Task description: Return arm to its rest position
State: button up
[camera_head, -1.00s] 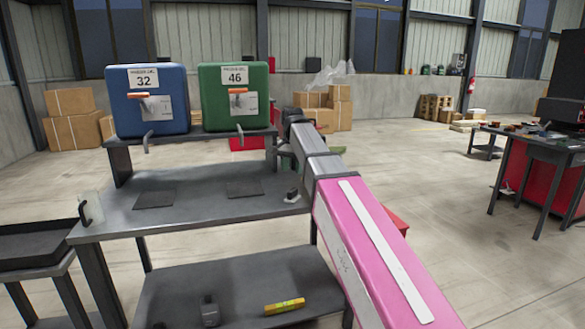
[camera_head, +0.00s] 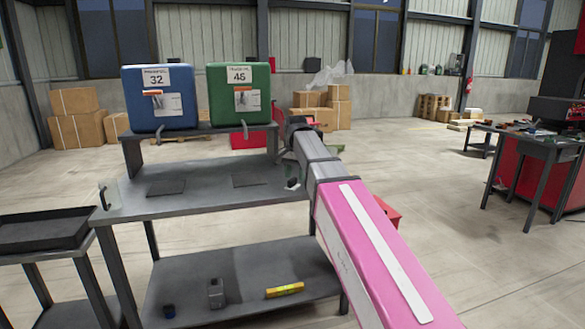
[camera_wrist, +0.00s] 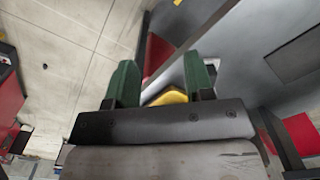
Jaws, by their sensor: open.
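My arm reaches forward from the lower right of the head view, past the right end of the bench. Its far end is small there, and my gripper's fingers cannot be made out. In the wrist view my gripper (camera_wrist: 163,85) shows two green fingers standing wide apart. A yellow piece (camera_wrist: 172,97) shows low between them, near the palm; I cannot tell what it is or whether it belongs to the gripper.
A grey bench (camera_head: 215,196) carries a blue feeder (camera_head: 160,115) and a green feeder (camera_head: 238,108) on its raised shelf. A yellow item (camera_head: 285,290) lies on the lower shelf. A dark tray (camera_head: 40,237) stands left, a red-sided workbench (camera_head: 515,165) right. Open floor lies between.

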jog(key=s+d+f+n, duration=0.1)
jog(key=s+d+f, duration=0.5)
jog(key=f, duration=0.5)
jog(key=s+d+f+n, duration=0.2)
jog(key=s+d+f, duration=0.4)
jog(key=f, duration=0.6)
jog(key=s+d+f+n, duration=0.2)
jog(key=s+d+f, duration=0.3)
jog(key=f, duration=0.7)
jog(key=shift+s+d+f, duration=0.25)
jog(key=shift+s+d, duration=0.15)
jog(key=shift+s, duration=0.1)
